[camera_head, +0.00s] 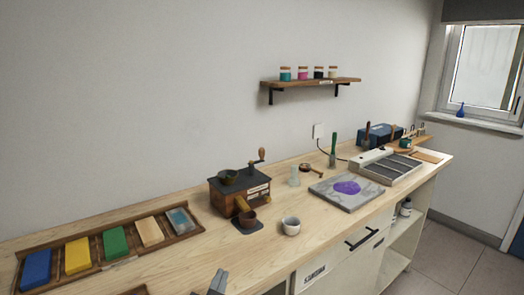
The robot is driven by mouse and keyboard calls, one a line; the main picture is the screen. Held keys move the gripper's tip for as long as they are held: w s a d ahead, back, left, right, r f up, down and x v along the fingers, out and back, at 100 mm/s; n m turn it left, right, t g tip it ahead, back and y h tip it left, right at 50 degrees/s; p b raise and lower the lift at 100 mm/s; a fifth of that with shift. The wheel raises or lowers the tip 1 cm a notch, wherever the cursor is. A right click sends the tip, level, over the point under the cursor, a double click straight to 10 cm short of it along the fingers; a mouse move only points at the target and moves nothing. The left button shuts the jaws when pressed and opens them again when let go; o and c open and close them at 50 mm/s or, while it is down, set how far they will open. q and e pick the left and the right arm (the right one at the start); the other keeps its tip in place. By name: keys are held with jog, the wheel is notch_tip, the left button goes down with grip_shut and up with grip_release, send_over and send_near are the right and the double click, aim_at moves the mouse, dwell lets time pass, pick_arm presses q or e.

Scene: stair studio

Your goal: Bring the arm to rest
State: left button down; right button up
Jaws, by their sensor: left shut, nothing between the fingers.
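My left gripper (218,282) shows at the bottom edge of the head view, over the front of the wooden counter (165,260). Only its grey tip part is in the picture; the rest of the arm is cut off below the frame. It is shut and empty, and it appears apart from the things on the counter. My right gripper is not in the picture.
A tray (92,262) of coloured blocks lies at the left. A second tray's corner (133,292) shows near the gripper.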

pick_arm(q)
jog(key=s+a+f+n+g, duration=0.1)
jog(key=s+a+f+g, duration=0.3)
jog(key=s, duration=0.5)
jog(key=s+a+f+n+g, duration=0.1)
jog(key=s+f+g, duration=0.35)
jog(key=s, duration=0.35)
jog(key=s+a+f+n+g, duration=0.1)
jog(key=s+a+f+g, duration=0.3)
jog(key=s, duration=0.5)
notch_tip(320, 180, down, 24)
jog(key=s+d, duration=0.1)
jog(key=s, duration=0.1)
jog(key=s+a+f+g+y, duration=0.1)
jog(key=s+a+f, duration=0.1)
jog(key=s+f, duration=1.1)
jog(key=shift+s+a+g, duration=0.25)
jog(key=shift+s+g, duration=0.1)
jog(key=shift+s, duration=0.5)
